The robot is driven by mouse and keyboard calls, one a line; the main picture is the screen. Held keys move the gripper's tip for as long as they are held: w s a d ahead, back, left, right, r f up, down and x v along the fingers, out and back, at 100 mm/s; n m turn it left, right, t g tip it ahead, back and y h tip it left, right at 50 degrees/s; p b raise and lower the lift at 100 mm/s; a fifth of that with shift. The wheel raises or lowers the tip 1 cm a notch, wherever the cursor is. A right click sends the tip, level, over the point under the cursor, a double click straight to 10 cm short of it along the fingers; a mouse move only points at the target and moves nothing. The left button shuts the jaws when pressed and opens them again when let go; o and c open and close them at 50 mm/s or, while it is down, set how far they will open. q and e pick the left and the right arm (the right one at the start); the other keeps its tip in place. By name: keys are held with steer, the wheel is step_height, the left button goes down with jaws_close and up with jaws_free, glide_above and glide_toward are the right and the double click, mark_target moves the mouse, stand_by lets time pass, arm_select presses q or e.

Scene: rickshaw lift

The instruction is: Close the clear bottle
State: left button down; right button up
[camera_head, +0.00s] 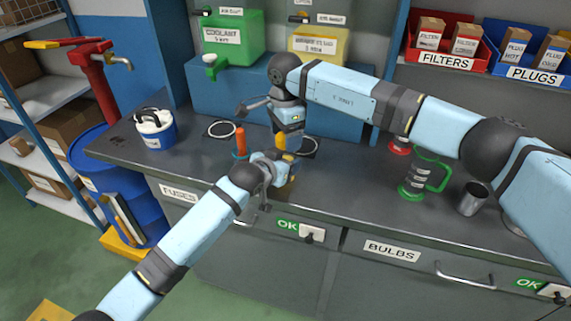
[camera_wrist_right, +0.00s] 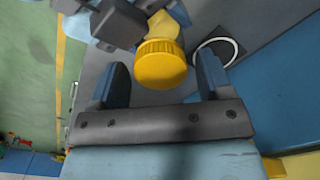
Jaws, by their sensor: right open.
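A ribbed yellow cap (camera_wrist_right: 163,65) shows between the fingers of my right gripper (camera_wrist_right: 164,82) in the right wrist view, with space on both sides. A pale yellow body (camera_wrist_right: 165,28) shows beside it, partly hidden. In the head view the yellow part (camera_head: 281,142) is below my right gripper (camera_head: 288,124), which points down and is open. My left gripper (camera_head: 280,160) is low beside the yellow part, over the counter's front edge. Its fingers are mostly hidden, so I cannot tell its grip. The bottle's clear wall cannot be made out.
The grey counter (camera_head: 345,190) holds an orange-topped bottle (camera_head: 240,140), a blue-and-white jug (camera_head: 155,128), a green-handled clear jug (camera_head: 418,180) and a metal cup (camera_head: 472,198). Green (camera_head: 233,38) and yellow (camera_head: 320,45) containers stand behind.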

steer(key=c, duration=0.9)
steer(key=o, duration=1)
steer(key=shift+c, duration=0.2)
steer(key=shift+r, duration=2.3)
steer(key=shift+c, duration=0.3)
step_height(320, 180, up, 4)
steer(key=shift+f, duration=0.25)
